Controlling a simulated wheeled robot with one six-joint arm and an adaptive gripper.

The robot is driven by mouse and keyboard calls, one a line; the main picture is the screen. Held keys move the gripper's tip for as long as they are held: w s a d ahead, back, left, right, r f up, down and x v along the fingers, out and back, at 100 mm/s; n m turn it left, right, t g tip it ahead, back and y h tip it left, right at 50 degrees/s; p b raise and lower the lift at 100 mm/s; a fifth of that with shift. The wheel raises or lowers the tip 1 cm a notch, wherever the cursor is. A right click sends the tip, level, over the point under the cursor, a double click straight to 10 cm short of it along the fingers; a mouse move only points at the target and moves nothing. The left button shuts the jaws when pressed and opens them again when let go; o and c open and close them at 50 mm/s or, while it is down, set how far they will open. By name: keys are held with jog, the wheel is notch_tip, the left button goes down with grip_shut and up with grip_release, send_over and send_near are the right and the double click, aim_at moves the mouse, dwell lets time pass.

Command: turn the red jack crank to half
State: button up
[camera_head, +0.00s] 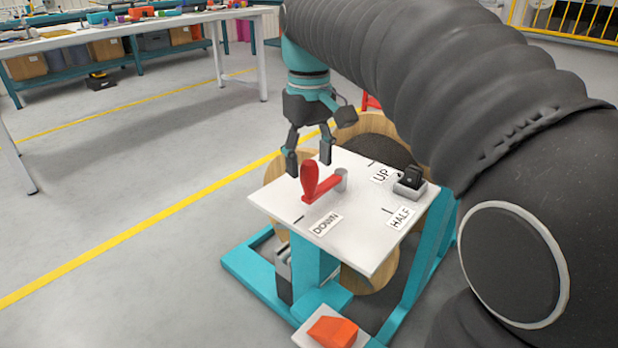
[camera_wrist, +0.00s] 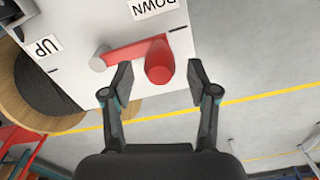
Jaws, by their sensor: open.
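The red crank (camera_head: 322,187) is mounted on a white panel (camera_head: 362,238) with its arm running from a grey hub (camera_head: 341,179) to an upright red handle (camera_head: 309,178). The arm points toward the left edge, near the tick by the DOWN label (camera_head: 326,223). The HALF label (camera_head: 399,218) is at the right front and the UP label (camera_head: 381,176) at the back. My gripper (camera_head: 308,163) is open above the handle. In the wrist view, the crank handle (camera_wrist: 159,66) shows between the open fingers of my gripper (camera_wrist: 160,80), touching neither as far as I can see.
A black switch (camera_head: 411,178) stands at the panel's back right. A teal frame (camera_head: 313,262) carries the panel, with a wooden reel (camera_head: 366,127) behind it and an orange pedal (camera_head: 333,331) low in front. A workbench (camera_head: 130,38) is at the back left. The floor to the left is clear.

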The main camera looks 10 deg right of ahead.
jog(key=shift+f, duration=1.5)
grip_shut()
